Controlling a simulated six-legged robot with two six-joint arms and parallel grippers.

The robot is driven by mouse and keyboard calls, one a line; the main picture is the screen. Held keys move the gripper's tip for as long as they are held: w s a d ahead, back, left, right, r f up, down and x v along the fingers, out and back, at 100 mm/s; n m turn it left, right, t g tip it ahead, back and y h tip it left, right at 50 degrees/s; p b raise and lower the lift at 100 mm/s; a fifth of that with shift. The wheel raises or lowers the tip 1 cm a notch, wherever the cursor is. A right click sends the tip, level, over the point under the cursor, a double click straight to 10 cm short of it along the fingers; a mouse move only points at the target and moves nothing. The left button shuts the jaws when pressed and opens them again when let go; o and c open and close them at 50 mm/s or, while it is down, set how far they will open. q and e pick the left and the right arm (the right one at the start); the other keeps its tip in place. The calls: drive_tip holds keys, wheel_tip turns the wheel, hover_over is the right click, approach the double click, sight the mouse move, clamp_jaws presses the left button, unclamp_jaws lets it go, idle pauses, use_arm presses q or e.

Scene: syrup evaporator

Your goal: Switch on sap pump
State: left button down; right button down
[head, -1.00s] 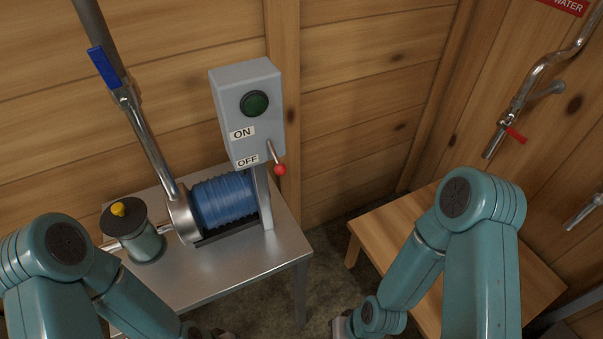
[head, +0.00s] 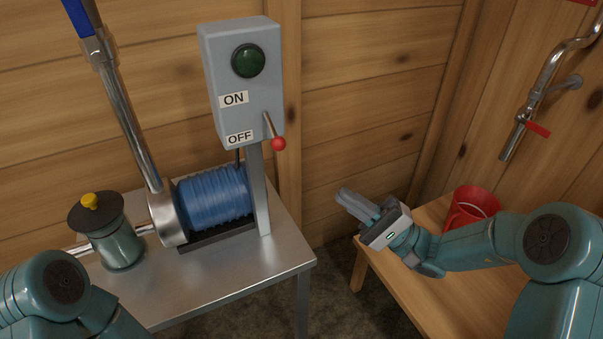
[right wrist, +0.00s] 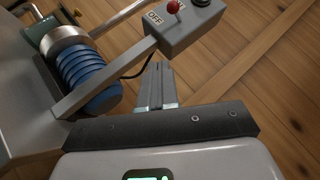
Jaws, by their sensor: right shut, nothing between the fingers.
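The sap pump has a blue ribbed motor (head: 215,196) and stands on a metal table. Above it, a grey switch box (head: 225,75) on a post carries a dark green round lamp or button (head: 248,60) and ON and OFF labels. Its lever with a red ball (head: 278,143) points down beside OFF. My right gripper (head: 344,195) is shut and empty, right of and below the lever, apart from it. In the right wrist view the gripper (right wrist: 154,68) points toward the box (right wrist: 180,35) and red ball (right wrist: 173,7). My left gripper is out of view.
A green canister with a yellow knob (head: 90,201) stands left of the motor on the metal table (head: 225,285). A wooden bench (head: 405,290) holds a red bucket (head: 472,204) at the right. A pipe with a red-handled tap (head: 537,127) is on the right wall.

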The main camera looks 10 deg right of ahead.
drive_tip(key=shift+w+d+r+t, duration=0.15)
drive_tip(key=shift+d+r+t, duration=0.15)
drive_tip(key=shift+d+r, duration=0.45)
drive_tip(key=p, duration=0.2)
approach(273, 131)
drive_tip(key=shift+w+a+r, duration=0.3)
drive_tip(key=shift+w+a, duration=0.25)
drive_tip(key=shift+a, duration=0.25)
drive_tip(key=shift+w+a+r, duration=0.3)
drive_tip(key=shift+w+a, duration=0.25)
drive_tip(key=shift+a, duration=0.25)
drive_tip(key=shift+r, duration=0.1)
drive_tip(key=shift+s+d+r+m+t+p, duration=0.1)
drive_tip(key=shift+s+r+m+t+p, duration=0.2)
drive_tip(key=shift+m+p, duration=0.15)
